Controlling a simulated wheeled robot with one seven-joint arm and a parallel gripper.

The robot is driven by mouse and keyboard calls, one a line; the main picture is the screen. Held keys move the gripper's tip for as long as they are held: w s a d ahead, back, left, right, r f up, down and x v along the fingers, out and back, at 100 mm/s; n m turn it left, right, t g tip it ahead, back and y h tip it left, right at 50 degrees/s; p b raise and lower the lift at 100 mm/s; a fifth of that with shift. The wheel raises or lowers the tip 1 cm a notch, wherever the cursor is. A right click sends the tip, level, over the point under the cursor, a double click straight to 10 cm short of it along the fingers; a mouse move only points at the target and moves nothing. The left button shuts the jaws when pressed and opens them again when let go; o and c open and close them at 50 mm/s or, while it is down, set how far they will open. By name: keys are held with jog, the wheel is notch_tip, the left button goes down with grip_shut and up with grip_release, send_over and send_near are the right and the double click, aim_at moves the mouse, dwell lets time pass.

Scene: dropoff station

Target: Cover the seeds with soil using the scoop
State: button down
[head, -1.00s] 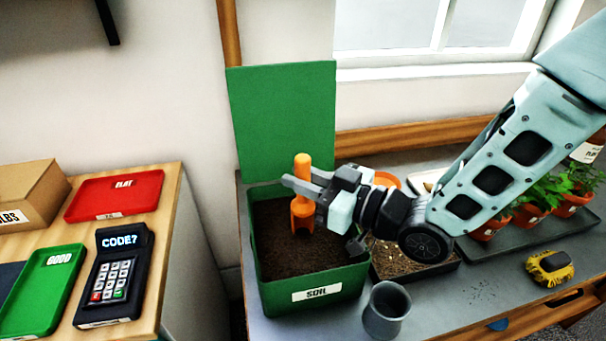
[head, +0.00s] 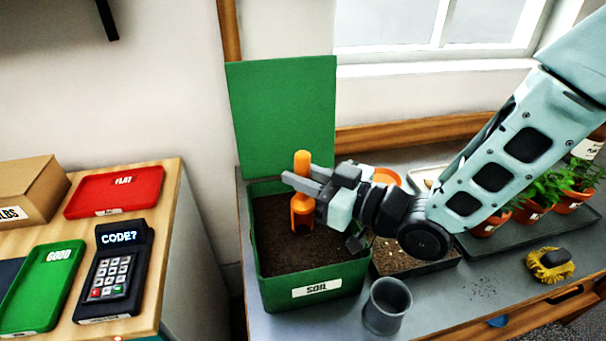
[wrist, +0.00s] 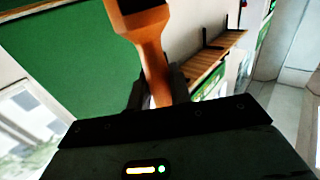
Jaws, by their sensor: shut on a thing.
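My gripper (head: 306,186) is shut on the orange scoop (head: 302,162) and holds it upright over the soil bin. The scoop also shows between the fingers in the wrist view (wrist: 152,55). Its lower end is at or just above the dark soil; I cannot tell if it touches. The green soil bin (head: 312,291), labelled SOIL, has its lid (head: 282,115) standing open behind it. The seed tray (head: 416,268) of dark soil with small pale specks, likely seeds, sits right of the bin, partly hidden by my arm.
A grey cup (head: 387,306) stands in front of the seed tray. A yellow-and-black brush-like object (head: 550,264) lies at the right. Potted plants (head: 530,207) stand on a dark tray behind it. A keypad (head: 112,272) and red tray (head: 115,191) are on the left table.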

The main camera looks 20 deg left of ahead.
aim_at(303, 153)
jog(key=shift+f+b, duration=0.5)
jog(key=shift+b, duration=0.1)
dwell(1.8)
jog(key=shift+r, duration=0.1)
jog(key=shift+r+p, duration=2)
jog(key=shift+r, duration=1.55)
